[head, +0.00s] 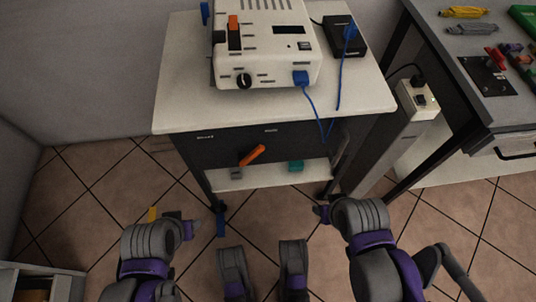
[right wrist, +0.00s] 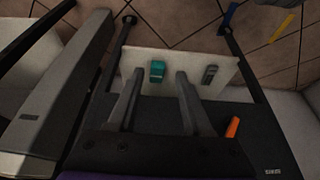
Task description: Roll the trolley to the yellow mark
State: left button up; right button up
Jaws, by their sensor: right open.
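The trolley has a white top (head: 185,85), a dark front panel and a white lower shelf (head: 240,180) between dark legs. The yellow mark (head: 152,214) is a short strip on the floor left of the trolley, partly hidden by my left arm; it also shows in the right wrist view (right wrist: 283,28). My left gripper (head: 192,230) is low, left of the trolley's front left leg; its jaws are not clear. My right gripper (head: 322,212) is near the front right leg.
A white device (head: 270,45) and a black box (head: 345,38) stand on the trolley, joined by a blue cable (head: 339,85). A blue piece (head: 220,222) is by the front left leg.

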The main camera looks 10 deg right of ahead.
dwell(0.3)
jog(key=w+d+r+n+y+p, duration=0.2)
jog(key=w+d+r+n+p, duration=0.6)
jog(key=w+r+p, duration=0.5)
jog(key=shift+m+g, duration=0.4)
jog(key=shift+m, duration=0.2)
jog(key=b+x, duration=0.1)
jog(key=x, duration=0.2)
jog(key=b+x, duration=0.1)
jog(key=x, duration=0.7)
jog(key=shift+s+f+b, duration=0.25)
jog(key=shift+f+b, duration=0.1)
jog(key=shift+b, duration=0.05)
jog(key=shift+y, duration=0.3)
grip_shut()
